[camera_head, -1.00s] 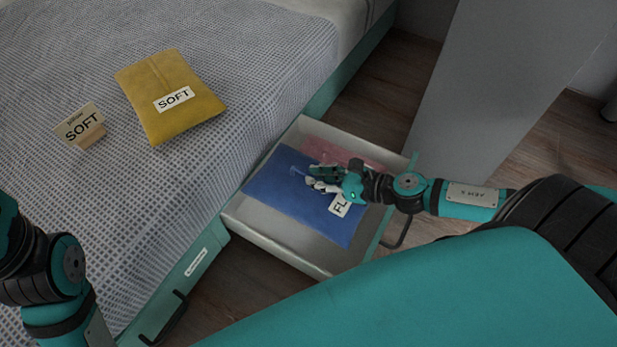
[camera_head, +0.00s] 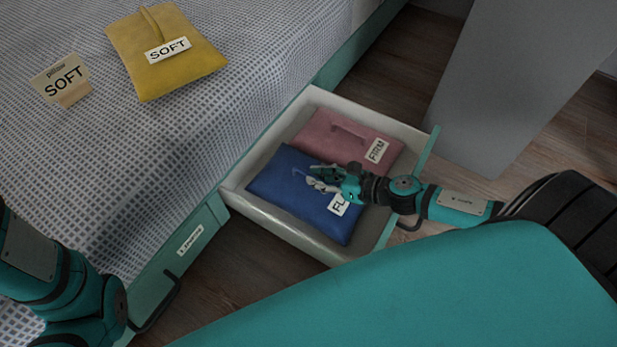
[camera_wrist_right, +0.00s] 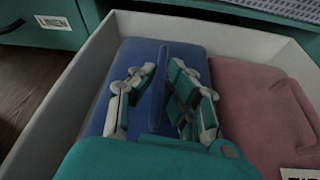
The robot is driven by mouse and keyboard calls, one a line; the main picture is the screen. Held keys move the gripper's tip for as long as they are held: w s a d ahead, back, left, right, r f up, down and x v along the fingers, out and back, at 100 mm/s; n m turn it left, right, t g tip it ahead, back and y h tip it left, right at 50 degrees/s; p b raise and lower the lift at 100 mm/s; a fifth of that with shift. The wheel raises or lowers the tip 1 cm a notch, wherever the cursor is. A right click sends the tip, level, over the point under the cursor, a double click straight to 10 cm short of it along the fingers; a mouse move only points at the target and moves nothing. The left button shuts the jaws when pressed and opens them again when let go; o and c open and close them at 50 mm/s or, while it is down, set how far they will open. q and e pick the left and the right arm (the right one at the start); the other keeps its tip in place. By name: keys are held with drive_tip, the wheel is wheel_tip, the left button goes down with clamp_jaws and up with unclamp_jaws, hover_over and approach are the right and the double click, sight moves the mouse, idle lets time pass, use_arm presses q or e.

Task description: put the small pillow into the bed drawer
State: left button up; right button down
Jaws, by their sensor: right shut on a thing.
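The blue pillow (camera_head: 289,184) with a partly hidden label starting "FL" lies inside the open bed drawer (camera_head: 279,236). It also shows in the right wrist view (camera_wrist_right: 146,63), beside the pink pillow. My right gripper (camera_head: 320,179) is shut on the blue pillow's raised strap, one finger on each side of it in the wrist view (camera_wrist_right: 155,105). A pink pillow labelled "FIRM" (camera_head: 324,137) lies in the drawer. A yellow pillow labelled "SOFT" (camera_head: 190,62) lies on the bed. My left gripper is out of view.
A small card stand reading "pillow SOFT" (camera_head: 62,80) stands on the bed (camera_head: 150,130). A second, shut drawer (camera_head: 165,262) with a dark handle is left of the open one. A grey panel (camera_head: 500,90) stands behind at right. Wood floor shows around the drawer.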

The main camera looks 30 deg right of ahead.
sight(282, 183)
drive_tip(key=shift+w+a, duration=0.4)
drive_tip(key=shift+w, duration=0.2)
drive_tip(key=shift+w+a, duration=0.35)
drive_tip(key=shift+w, duration=0.25)
drive_tip(key=shift+f+b, duration=0.55)
drive_tip(key=shift+b, duration=0.35)
drive_tip(key=shift+f, duration=0.1)
drive_tip(key=c, duration=1.8)
unclamp_jaws()
drive_tip(key=shift+f, duration=0.1)
drive_tip(key=o, duration=0.4)
